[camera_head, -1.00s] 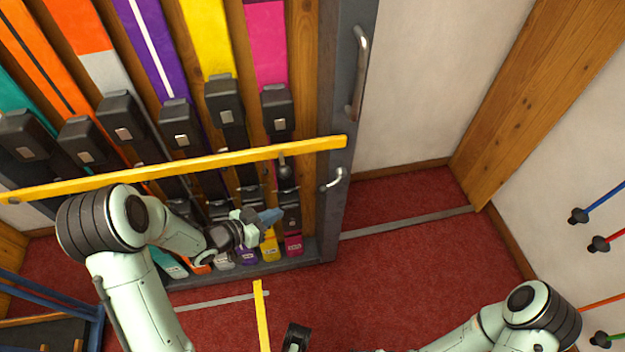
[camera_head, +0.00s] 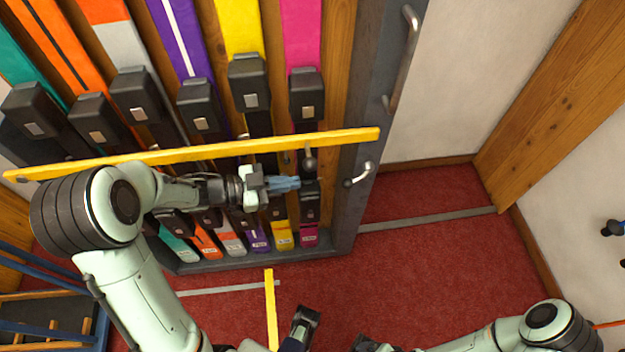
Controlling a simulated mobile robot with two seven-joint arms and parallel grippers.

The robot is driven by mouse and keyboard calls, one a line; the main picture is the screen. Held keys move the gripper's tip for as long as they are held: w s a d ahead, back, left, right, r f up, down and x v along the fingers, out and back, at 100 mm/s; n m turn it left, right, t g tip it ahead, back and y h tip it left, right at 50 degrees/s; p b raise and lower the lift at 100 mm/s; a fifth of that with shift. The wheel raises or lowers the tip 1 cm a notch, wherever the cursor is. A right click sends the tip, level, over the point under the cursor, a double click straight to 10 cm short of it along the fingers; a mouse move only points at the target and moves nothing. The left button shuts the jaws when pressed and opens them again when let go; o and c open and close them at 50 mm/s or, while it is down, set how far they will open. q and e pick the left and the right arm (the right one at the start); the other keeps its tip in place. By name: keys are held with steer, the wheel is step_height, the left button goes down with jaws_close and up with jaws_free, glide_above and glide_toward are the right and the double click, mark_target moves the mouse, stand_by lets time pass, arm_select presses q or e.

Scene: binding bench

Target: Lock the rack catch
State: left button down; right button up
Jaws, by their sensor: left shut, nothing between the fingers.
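The rack (camera_head: 345,215) has a dark frame and holds several coloured skis. A yellow bar (camera_head: 210,152) lies across it, its right end over the right post. A small silver lever (camera_head: 358,174), which looks like the catch, sits on that post just below the bar's end. A dark round knob (camera_head: 310,162) hangs under the bar, left of the lever. My left gripper (camera_head: 298,183) is shut and empty, its blue fingertips pointing right, just below the knob and left of the lever, apart from the lever.
A long silver handle (camera_head: 402,60) stands out from the post above the bar. Another yellow bar (camera_head: 270,308) stands near the bottom centre. A blue-framed stand (camera_head: 50,318) is at the lower left. The red floor (camera_head: 430,270) right of the rack is clear.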

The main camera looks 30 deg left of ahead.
arm_select(q)
steer(key=b, duration=0.1)
glide_toward(357, 178)
steer(key=b+x, duration=0.1)
steer(key=x, duration=0.2)
steer(key=shift+d+f, duration=0.15)
steer(key=shift+f, duration=0.05)
arm_select(e)
steer(key=shift+w+f, duration=0.3)
steer(key=shift+f, duration=0.25)
steer(key=shift+w+f, duration=0.25)
steer(key=shift+f, duration=0.25)
steer(key=shift+d, duration=0.1)
